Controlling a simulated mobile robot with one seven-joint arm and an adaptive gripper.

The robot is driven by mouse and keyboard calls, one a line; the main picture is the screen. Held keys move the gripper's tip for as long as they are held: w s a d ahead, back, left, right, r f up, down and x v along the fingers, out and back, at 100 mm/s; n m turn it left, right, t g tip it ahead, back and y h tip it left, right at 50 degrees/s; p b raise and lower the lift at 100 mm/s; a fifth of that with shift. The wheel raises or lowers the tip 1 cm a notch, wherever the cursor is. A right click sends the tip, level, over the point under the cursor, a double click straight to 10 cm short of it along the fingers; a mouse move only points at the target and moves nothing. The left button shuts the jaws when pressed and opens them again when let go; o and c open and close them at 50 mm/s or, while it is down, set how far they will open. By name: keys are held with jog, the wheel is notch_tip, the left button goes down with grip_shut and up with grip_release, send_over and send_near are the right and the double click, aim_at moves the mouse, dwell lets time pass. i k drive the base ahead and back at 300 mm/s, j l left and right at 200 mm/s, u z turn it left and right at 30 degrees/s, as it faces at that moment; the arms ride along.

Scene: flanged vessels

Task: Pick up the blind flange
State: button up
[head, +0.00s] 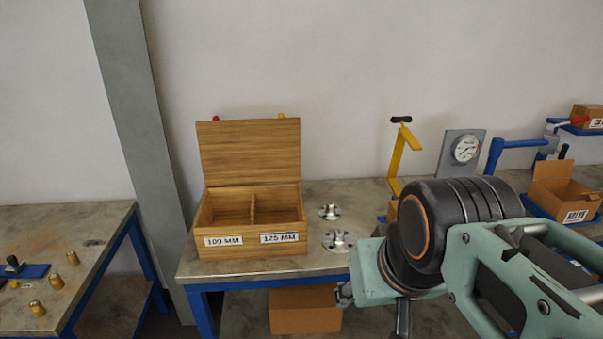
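Two small shiny metal flanges lie on the grey bench top, right of the wooden box. The smaller-looking flange (329,212) is farther back. The larger-looking flange (338,241) is nearer the front edge. Each has a raised middle; I cannot tell from here which is the blind flange. My arm reaches in from the right, its wrist just right of and in front of the nearer flange. Only small dark parts of my gripper (346,295) seem to show below the wrist. Its fingertips are not clear, and I see nothing held.
The open wooden box (252,247) has two compartments labelled 100 MM and 125 MM, its lid raised. A separate table (85,228) with brass parts is at left.

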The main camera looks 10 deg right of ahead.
aim_at(329, 212)
jog(key=i+l, duration=0.2)
jog(key=i, duration=0.25)
jog(key=i+l, duration=0.25)
jog(key=i, duration=0.2)
jog(key=k, duration=0.3)
